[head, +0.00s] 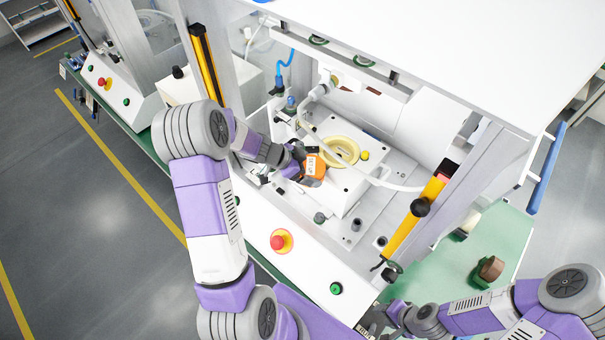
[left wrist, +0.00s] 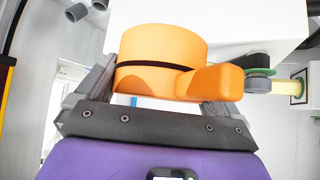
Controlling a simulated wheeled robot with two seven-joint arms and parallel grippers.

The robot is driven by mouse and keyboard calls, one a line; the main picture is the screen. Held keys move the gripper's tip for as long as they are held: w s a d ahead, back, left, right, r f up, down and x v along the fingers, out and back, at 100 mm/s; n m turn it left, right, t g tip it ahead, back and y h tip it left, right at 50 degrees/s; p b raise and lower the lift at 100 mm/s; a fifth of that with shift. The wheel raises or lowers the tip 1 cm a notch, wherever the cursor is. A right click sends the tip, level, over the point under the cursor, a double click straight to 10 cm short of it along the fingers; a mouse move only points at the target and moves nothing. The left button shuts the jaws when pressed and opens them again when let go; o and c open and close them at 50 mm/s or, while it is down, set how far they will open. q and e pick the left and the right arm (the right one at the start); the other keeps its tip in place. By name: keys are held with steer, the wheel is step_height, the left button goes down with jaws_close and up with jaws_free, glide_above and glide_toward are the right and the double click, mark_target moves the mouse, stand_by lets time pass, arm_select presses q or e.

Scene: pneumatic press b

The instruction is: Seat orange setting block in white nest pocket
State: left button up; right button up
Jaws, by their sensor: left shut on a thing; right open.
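The white nest (head: 345,190) lies under and beside the block, with a cream ring-shaped pocket (head: 341,151) to the block's right. Whether the block touches the nest cannot be told. My right gripper (head: 378,318) is open and empty at the lower right, near the press front.
Yellow-and-black light-curtain posts (head: 203,62) and (head: 414,216) flank the bay opening. A white hose (head: 345,165) crosses above the nest. A red button (head: 278,242) and a green button (head: 336,288) are on the front panel.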

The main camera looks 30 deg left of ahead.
arm_select(q)
steer(key=shift+w+d+f, duration=0.1)
steer(key=shift+w+d, duration=0.25)
steer(key=shift+w, duration=2.15)
steer(key=shift+w+d+f, duration=0.1)
steer(key=shift+w+d, duration=0.25)
steer(key=shift+w, duration=2.15)
steer(key=shift+w+d+f, duration=0.1)
steer(key=shift+w+d, duration=0.25)
steer(key=shift+w, duration=2.15)
steer(key=shift+f, duration=0.9)
steer(key=shift+r, duration=0.8)
steer(key=shift+f, duration=0.85)
steer(key=shift+r, duration=0.8)
steer(key=shift+f, duration=0.9)
steer(key=o, duration=1)
steer(key=shift+s+f, duration=0.15)
